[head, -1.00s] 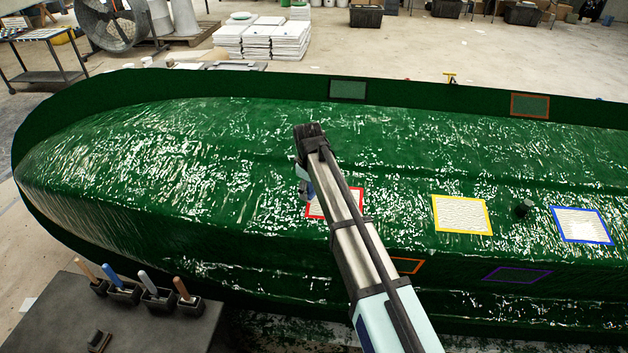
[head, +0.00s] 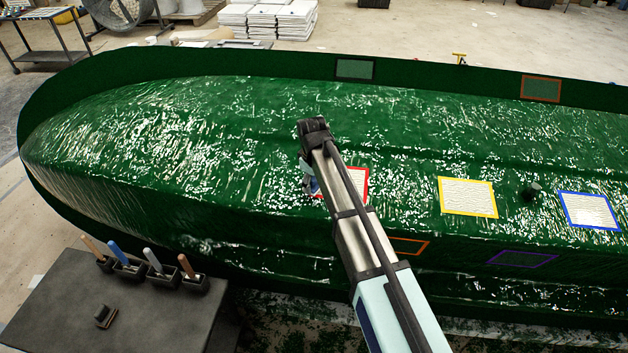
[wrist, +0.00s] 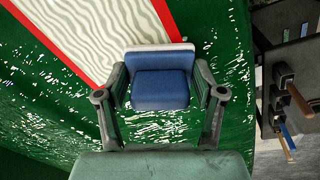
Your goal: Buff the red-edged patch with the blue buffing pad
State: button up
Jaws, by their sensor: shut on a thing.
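My gripper (wrist: 161,92) is shut on the blue buffing pad (wrist: 160,87), a blue block with a pale strip along its far edge. The red-edged patch (wrist: 98,22) has a white rippled surface. In the wrist view the pad overlaps the patch's near red edge; I cannot tell if it touches. In the head view my gripper (head: 308,180) is at the left side of the red-edged patch (head: 358,179), whose middle is partly hidden by my arm. The pad is only a small blue bit there.
The patch lies on a large glossy green hull mould (head: 200,140). A yellow-edged patch (head: 467,197), a dark knob (head: 531,191) and a blue-edged patch (head: 589,210) lie to its right. A grey table (head: 60,300) with several handled tools in holders stands at the lower left.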

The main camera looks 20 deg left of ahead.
aim_at(365, 185)
jog(key=shift+w+f+b, duration=0.15)
jog(key=shift+f+b, duration=0.15)
jog(key=shift+f, duration=0.45)
jog(key=shift+d, duration=0.1)
dwell(0.9)
jog(key=shift+w+d+p, duration=0.2)
jog(key=shift+w+d, duration=0.35)
jog(key=shift+d, duration=2.05)
jog(key=shift+w+d+p, duration=0.2)
jog(key=shift+w+d, duration=0.3)
jog(key=shift+d, duration=2.15)
jog(key=shift+w+d+p, duration=0.2)
jog(key=shift+w+d, duration=0.35)
jog(key=shift+d, duration=2.05)
jog(key=shift+w+a+r+p, duration=0.15)
jog(key=shift+w+a, duration=0.05)
jog(key=shift+w, duration=0.85)
jog(key=shift+w+a+r+p, duration=0.15)
jog(key=shift+w, duration=0.85)
jog(key=shift+a, duration=0.1)
